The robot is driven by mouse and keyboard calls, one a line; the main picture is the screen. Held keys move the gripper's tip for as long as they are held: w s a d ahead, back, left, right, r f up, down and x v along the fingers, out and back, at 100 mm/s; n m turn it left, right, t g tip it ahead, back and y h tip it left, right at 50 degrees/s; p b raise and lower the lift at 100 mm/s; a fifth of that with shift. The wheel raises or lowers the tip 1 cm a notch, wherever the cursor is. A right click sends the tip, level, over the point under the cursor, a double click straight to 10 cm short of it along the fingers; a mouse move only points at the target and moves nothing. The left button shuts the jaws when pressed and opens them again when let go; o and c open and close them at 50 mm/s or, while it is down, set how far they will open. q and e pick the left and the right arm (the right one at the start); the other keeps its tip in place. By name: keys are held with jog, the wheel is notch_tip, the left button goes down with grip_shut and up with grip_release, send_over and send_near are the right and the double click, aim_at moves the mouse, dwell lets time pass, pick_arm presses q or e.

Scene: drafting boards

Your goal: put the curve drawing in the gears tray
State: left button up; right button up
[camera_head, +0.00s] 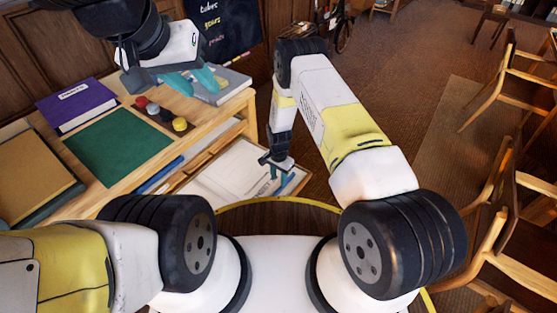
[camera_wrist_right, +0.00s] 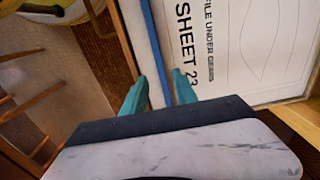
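The white curve drawing (camera_head: 235,170) lies in a pulled-out tray (camera_head: 292,185) low at the desk's front. In the right wrist view the sheet (camera_wrist_right: 270,60) shows curved outlines and the words "FILE UNDER GEARS" and "SHEET 23". My right gripper (camera_head: 278,172) is at the tray's right edge; in the wrist view its teal fingers (camera_wrist_right: 160,90) are apart, near the blue-and-white edge strip beside the sheet. I cannot tell whether they touch it. My left gripper (camera_head: 192,82) hangs above the desk's far end, its teal fingers apart and empty. No tray label is readable, so I cannot tell which is the gears tray.
The wooden desk (camera_head: 105,190) carries a purple book (camera_head: 75,103), a green mat (camera_head: 118,146), small red, black and yellow round pieces, a brown folder (camera_head: 28,175) and a grey book (camera_head: 228,83). A blackboard stands behind. Wooden chairs (camera_head: 515,100) stand right; the floor between is clear.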

jog(key=d+r+n+t+y, duration=0.1)
jog(key=d+r, duration=0.1)
jog(key=r, duration=1.2)
jog(key=s+d+r+n+t, duration=0.1)
jog(key=d+r, duration=0.1)
jog(key=r, duration=1.1)
jog(key=d+r+n+t+y, duration=0.1)
jog(key=d+r, duration=0.2)
jog(key=r, duration=1.1)
jog(key=s+d+r+n+t, duration=0.15)
jog(key=s+d+r, duration=0.25)
jog(key=s+r, duration=0.8)
jog(key=s+d+r+n+t, duration=0.1)
jog(key=s+r, duration=0.1)
jog(key=s, duration=0.4)
jog(key=s+d+r+n, duration=0.2)
jog(key=s+r, duration=0.1)
jog(key=s, duration=0.4)
jog(key=shift+s+r+t, duration=0.3)
jog(key=shift+r+t, duration=0.05)
jog(key=shift+d, duration=0.1)
